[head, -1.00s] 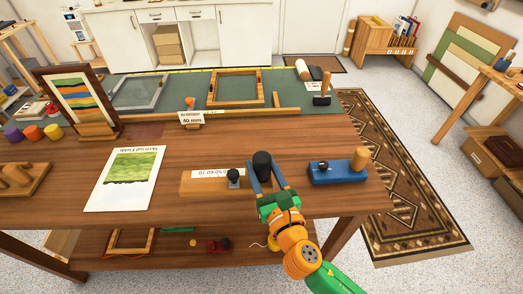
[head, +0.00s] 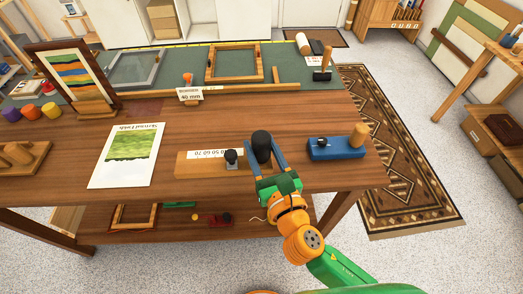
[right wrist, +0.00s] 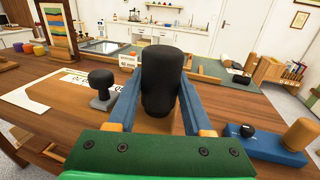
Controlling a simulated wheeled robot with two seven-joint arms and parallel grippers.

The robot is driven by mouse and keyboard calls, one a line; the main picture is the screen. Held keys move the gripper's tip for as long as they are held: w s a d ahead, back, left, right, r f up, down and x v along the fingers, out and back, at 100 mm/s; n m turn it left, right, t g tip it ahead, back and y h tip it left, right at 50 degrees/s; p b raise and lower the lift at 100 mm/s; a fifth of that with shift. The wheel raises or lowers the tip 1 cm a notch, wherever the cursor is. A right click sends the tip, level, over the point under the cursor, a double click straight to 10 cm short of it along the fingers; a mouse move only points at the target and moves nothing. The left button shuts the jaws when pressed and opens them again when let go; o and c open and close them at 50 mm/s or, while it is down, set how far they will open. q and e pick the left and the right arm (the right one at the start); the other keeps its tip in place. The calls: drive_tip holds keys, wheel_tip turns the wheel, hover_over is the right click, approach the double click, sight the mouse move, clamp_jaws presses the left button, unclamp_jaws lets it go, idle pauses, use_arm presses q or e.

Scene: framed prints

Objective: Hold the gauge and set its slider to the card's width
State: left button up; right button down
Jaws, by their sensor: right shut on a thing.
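The gauge (head: 193,166) is a wooden bar lying on the table, with a white number scale along its top. Its slider (head: 232,161) is a grey piece with a black knob, near the bar's right part; it also shows in the right wrist view (right wrist: 103,99). A thick black handle (head: 261,144) stands at the gauge's right end. My right gripper (head: 264,154) is shut on this handle, a blue finger on each side of it (right wrist: 160,85). My left gripper is not in view.
A blue block (head: 335,150) with a black knob and wooden peg stands close right of my right gripper. A print (head: 126,155) lies to the left. A framed print (head: 75,75), an empty wooden frame (head: 234,77) and a mallet (head: 323,62) are farther back.

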drive_tip(key=w, duration=1.1)
drive_tip(key=shift+w+d, duration=0.3)
drive_tip(key=shift+d, duration=0.05)
idle(0.4)
wheel_tip(320, 180, down, 12)
drive_tip(key=b, duration=1)
drive_tip(key=shift+f+b, duration=0.4)
drive_tip(key=shift+b, duration=0.15)
idle(0.7)
idle(0.9)
